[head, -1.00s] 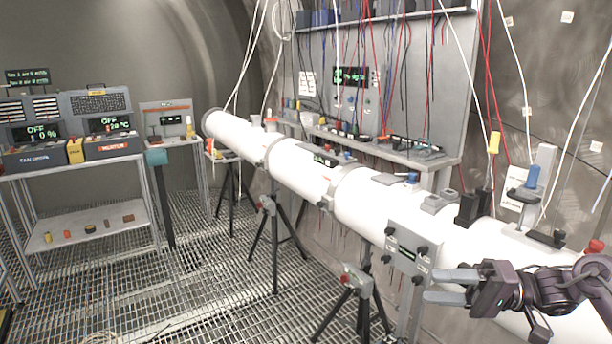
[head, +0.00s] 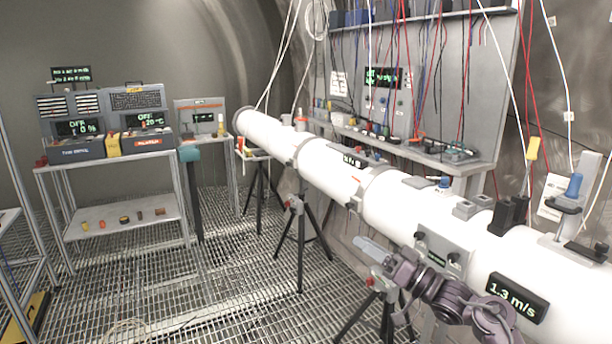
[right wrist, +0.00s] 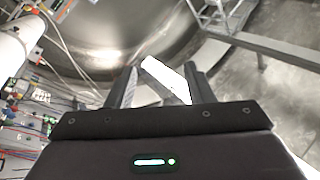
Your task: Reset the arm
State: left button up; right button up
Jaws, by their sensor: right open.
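My right gripper (head: 372,248) shows in the head view in front of the long white pipe, with its pale fingers pointing left. My right arm comes up from the lower right. In the right wrist view the gripper's two dark fingers (right wrist: 163,76) stand apart, and nothing is clearly held between them. A bright white patch shows between them, and I cannot tell what it is. My left gripper and left arm are not in view.
The white pipe (head: 325,172) runs from back left to front right on black tripods (head: 300,235). A display (head: 517,298) on it reads 1.3 m/s. A metal shelf table (head: 120,212) with control boxes stands at left. Grating floor (head: 225,280) is open between them.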

jog(key=w+d+f+m+t+h, duration=0.1)
jog(key=w+d+t+h, duration=0.3)
jog(key=d+h, duration=0.55)
jog(key=w+d+t+h, duration=0.2)
jog(key=w+d+h, duration=0.5)
jog(key=d, duration=0.4)
jog(key=s+a+f+g+h, duration=0.1)
jog(key=s+f+g, duration=0.3)
jog(key=f, duration=1.2)
jog(key=s+a+f+g+h, duration=0.15)
jog(key=s+f, duration=0.35)
jog(key=f, duration=1.1)
jog(key=s+a+f+g+y, duration=0.1)
jog(key=s+a+f+g, duration=0.15)
jog(key=s+f, duration=1.1)
jog(key=s+a+f+g, duration=0.1)
jog(key=s+f+g, duration=0.3)
jog(key=s+f, duration=0.95)
jog(key=s+a+f+g, duration=0.1)
jog(key=s+f, duration=0.3)
jog(key=s, duration=0.6)
jog(key=s+a+f+g, duration=0.2)
jog(key=s+f+g, duration=0.1)
jog(key=s, duration=0.8)
jog(key=s+a+f+m+g, duration=0.1)
jog(key=s+f+g, duration=0.1)
jog(key=s+f, duration=0.4)
jog(key=s, duration=0.4)
jog(key=shift+s+a+y+b, duration=0.4)
